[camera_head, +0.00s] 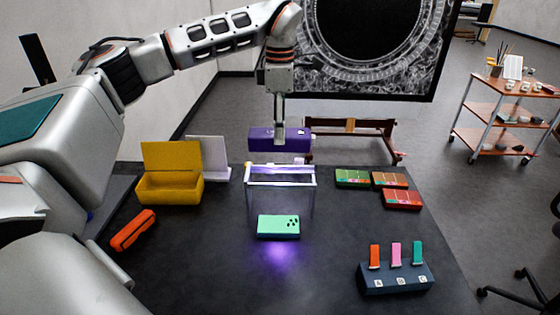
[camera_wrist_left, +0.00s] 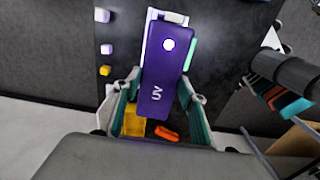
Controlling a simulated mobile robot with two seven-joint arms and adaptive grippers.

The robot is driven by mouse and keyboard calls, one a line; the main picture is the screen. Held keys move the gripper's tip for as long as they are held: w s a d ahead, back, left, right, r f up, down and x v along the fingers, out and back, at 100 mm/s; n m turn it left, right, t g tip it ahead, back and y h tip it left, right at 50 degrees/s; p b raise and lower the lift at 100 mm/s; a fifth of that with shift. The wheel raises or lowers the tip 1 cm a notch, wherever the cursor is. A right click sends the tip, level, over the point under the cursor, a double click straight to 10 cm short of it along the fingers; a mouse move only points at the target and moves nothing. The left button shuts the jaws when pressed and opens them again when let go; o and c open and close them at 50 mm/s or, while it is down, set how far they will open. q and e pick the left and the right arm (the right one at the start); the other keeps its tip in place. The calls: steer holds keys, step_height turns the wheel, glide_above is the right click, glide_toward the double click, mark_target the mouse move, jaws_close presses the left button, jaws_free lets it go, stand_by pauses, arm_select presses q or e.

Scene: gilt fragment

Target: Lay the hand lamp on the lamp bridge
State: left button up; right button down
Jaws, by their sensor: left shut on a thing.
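The purple hand lamp (camera_head: 265,140) hangs level in my left gripper (camera_head: 280,138), above the table's far side. In the left wrist view the lamp (camera_wrist_left: 163,75) shows its "UV" lettering and a bright round spot, between the gripper's fingers (camera_wrist_left: 158,103). The lamp bridge (camera_head: 281,183) is a pale frame with two upright legs, standing on the table below the lamp in the picture. A gap shows between lamp and bridge in the head view. In the left wrist view the lamp hides much of the bridge. My right gripper is in neither view.
An open yellow box (camera_head: 170,188) and an orange case (camera_head: 133,231) are left. Sample trays (camera_head: 402,199) and a dark tab holder (camera_head: 396,278) are right. A wooden stand (camera_head: 352,143) is behind.

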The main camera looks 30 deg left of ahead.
arm_select(q)
step_height(320, 180, down, 10)
stand_by(0.5)
steer(key=shift+f, duration=0.1)
steer(key=o, duration=1.4)
steer(key=shift+f, duration=0.1)
steer(key=shift+c, duration=0.2)
step_height(320, 180, up, 12)
steer(key=shift+r, duration=0.15)
